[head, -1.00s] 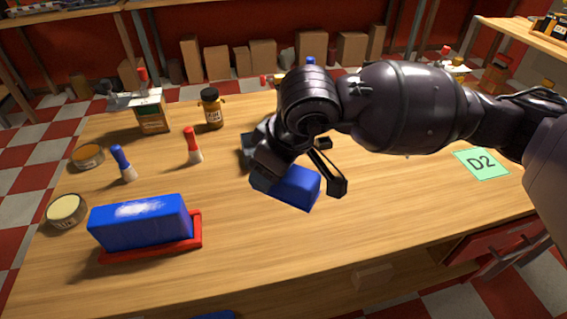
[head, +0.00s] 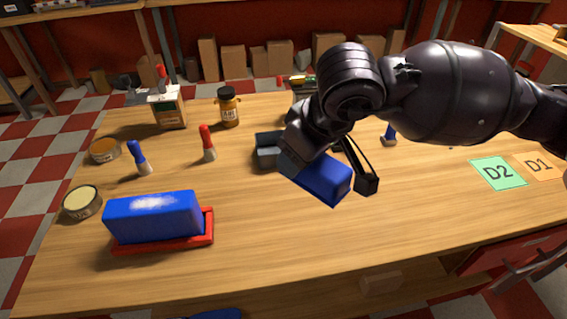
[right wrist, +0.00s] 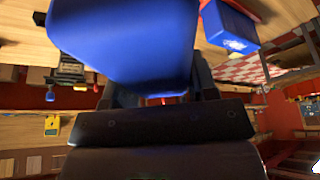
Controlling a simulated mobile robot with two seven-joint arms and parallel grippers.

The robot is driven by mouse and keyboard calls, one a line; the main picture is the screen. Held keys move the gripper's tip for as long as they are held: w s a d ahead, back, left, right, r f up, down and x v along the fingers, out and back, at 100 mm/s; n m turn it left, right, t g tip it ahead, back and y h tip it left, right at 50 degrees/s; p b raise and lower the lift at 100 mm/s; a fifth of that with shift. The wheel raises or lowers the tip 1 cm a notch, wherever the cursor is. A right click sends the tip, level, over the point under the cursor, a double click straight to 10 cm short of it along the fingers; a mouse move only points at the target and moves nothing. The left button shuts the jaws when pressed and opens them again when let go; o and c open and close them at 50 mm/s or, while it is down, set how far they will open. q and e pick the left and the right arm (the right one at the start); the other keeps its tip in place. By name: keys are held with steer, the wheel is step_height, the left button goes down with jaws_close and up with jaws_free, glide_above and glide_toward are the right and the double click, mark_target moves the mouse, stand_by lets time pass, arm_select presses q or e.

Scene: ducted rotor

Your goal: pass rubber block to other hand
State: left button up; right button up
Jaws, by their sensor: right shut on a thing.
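A blue block (head: 328,181) is in my right gripper (head: 335,172), held in front of a dark grey tray near the middle of the table. In the right wrist view the blue block (right wrist: 125,45) sits between the fingers of the right gripper (right wrist: 158,85) and fills much of the upper part. One dark finger shows along the block's right side in the head view; the other is mostly hidden. A second blue block (head: 153,217) rests on a red tray (head: 165,246) at the front left. My left gripper is not in view.
The dark grey tray (head: 266,157) lies behind the held block. A red-capped bottle (head: 208,145), a blue-capped bottle (head: 139,160), round tins (head: 82,204) and a brown jar (head: 229,108) stand at left. A green D2 card (head: 497,174) lies right. The front middle is clear.

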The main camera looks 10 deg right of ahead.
mark_target(329, 158)
steer(key=d+r+m, duration=0.1)
steer(key=s+d+r+m, duration=0.1)
steer(key=r, duration=0.1)
steer(key=s+d+r+m+h, duration=0.1)
steer(key=d+r+m, duration=0.1)
steer(key=shift+s+r+t, duration=0.1)
steer(key=shift+r+t, duration=0.1)
steer(key=shift+t, duration=0.2)
steer(key=w+a+m+h, duration=0.2)
steer(key=w+a+m, duration=0.2)
steer(key=w+a, duration=0.3)
steer(key=a, duration=0.3)
steer(key=shift+a, duration=0.4)
steer(key=s+d+f, duration=0.2)
steer(key=d+f, duration=0.6)
steer(key=d, duration=0.2)
steer(key=s+d+f, duration=0.3)
steer(key=d+f, duration=0.6)
steer(key=d, duration=0.1)
steer(key=shift+d, duration=0.4)
steer(key=shift+r, duration=0.1)
